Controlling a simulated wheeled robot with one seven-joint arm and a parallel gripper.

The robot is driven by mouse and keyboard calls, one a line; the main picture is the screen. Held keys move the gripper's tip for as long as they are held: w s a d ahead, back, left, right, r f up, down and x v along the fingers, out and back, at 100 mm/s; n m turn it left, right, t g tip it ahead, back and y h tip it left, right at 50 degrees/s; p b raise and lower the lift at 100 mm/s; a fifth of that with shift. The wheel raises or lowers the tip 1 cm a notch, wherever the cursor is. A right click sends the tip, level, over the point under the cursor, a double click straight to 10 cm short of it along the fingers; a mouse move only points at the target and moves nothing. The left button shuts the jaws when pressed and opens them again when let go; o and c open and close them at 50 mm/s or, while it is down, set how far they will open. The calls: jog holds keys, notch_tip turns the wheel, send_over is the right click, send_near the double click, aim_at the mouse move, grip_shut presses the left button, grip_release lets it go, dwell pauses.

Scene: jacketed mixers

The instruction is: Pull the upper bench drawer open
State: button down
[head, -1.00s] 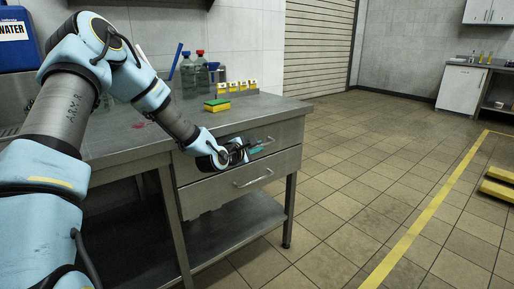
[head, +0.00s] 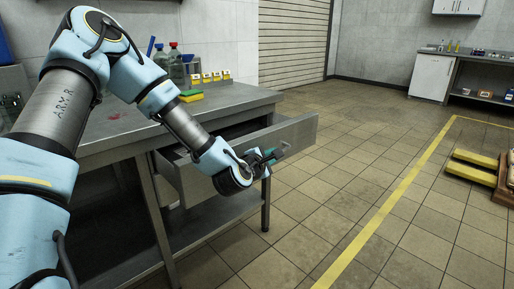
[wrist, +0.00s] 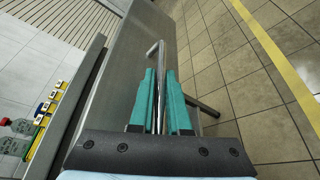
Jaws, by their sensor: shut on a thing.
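The upper bench drawer (head: 296,138) is pulled well out from the steel bench (head: 116,131), and its dark interior shows behind the front panel. My gripper (head: 270,156) is at the outer face of the drawer front, shut on the drawer handle. In the wrist view the teal fingers (wrist: 161,100) close around the handle bar (wrist: 158,52), with the grey drawer front just to the left.
A green and yellow sponge (head: 191,96), bottles (head: 176,64) and small yellow-labelled boxes (head: 210,77) stand on the bench top. The tiled floor to the right is clear up to the yellow line (head: 392,204). A pallet (head: 474,167) lies beyond it.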

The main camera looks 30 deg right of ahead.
jog(key=s+d, duration=0.1)
jog(key=s, duration=0.6)
jog(key=shift+d, duration=0.15)
jog(key=c, duration=0.9)
grip_release()
jog(key=shift+p+v, duration=3.8)
jog(key=shift+v, duration=1.55)
